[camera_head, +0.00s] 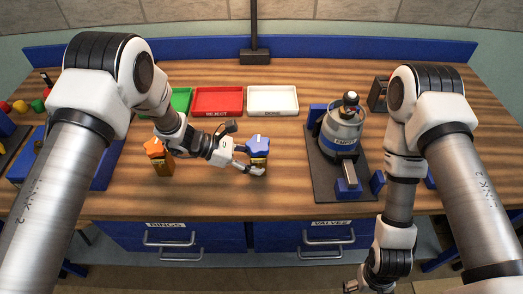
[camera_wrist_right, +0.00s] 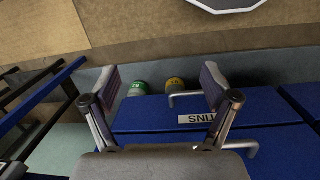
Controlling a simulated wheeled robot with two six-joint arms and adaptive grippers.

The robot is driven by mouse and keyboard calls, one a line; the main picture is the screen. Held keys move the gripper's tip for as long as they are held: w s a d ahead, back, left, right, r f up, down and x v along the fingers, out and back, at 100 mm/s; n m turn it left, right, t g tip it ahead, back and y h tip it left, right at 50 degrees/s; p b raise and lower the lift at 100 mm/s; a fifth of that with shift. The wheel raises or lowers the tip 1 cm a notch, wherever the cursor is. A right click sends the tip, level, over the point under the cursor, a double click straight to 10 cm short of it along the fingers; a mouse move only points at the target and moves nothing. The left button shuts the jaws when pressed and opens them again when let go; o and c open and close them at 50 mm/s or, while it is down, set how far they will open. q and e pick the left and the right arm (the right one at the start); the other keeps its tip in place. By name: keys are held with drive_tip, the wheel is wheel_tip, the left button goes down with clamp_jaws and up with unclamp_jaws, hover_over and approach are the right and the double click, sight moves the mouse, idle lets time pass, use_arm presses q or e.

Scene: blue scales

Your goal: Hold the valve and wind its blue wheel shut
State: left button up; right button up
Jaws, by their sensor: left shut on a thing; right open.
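The valve with the blue wheel (camera_head: 257,144) stands on the wooden table near the middle in the head view, wheel on top. My left gripper (camera_head: 256,163) reaches in from the left and is shut on the valve's body below the wheel, partly hiding it. My right gripper is open and empty, hanging low in front of the table at the bottom of the head view, away from the valve. Its two spread fingers show in the right wrist view (camera_wrist_right: 160,90), with blue drawer fronts beyond them.
Green (camera_head: 181,101), red (camera_head: 218,113) and white (camera_head: 272,112) trays lie behind. A grey cylinder marked EMPTY (camera_head: 341,127) stands on a dark base at right. Drawer handles (camera_head: 329,239) protrude at the front.

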sight(268, 151)
drive_tip(key=s+a+r+m+g+y, duration=0.25)
drive_tip(key=s+r+m+g, duration=0.3)
drive_tip(key=s, duration=0.35)
drive_tip(key=w+a+r+m+y, duration=0.2)
drive_tip(key=a+r+m+y, duration=0.15)
drive_tip(key=a, duration=0.25)
drive_tip(key=w+a+r+m+y, duration=0.2)
drive_tip(key=a+m+y, duration=0.25)
drive_tip(key=a, duration=0.25)
drive_tip(key=w+a+r+m+t+y, duration=0.2)
drive_tip(key=w+m+t, duration=0.1)
drive_tip(key=w, duration=0.3)
drive_tip(key=w+a+r+m+t+y, duration=0.1)
drive_tip(key=w+a+m+t+y, duration=0.15)
drive_tip(key=w, duration=0.25)
drive_tip(key=w+d+r+m+t, duration=0.2)
drive_tip(key=w+r+m+t, duration=0.15)
drive_tip(key=w+t, duration=0.4)
drive_tip(key=w+d+r+m+t, duration=0.2)
drive_tip(key=w+r+m+t, duration=0.15)
drive_tip(key=w+t, duration=0.4)
drive_tip(key=shift+n+g+h, duration=0.4)
drive_tip(key=shift+n+g, duration=0.1)
drive_tip(key=shift+g, duration=0.4)
drive_tip(key=x, duration=1.2)
drive_tip(key=shift+w+r, duration=0.15)
drive_tip(key=shift+w, duration=0.4)
drive_tip(key=shift+d, duration=0.1)
drive_tip(key=c, duration=1.2)
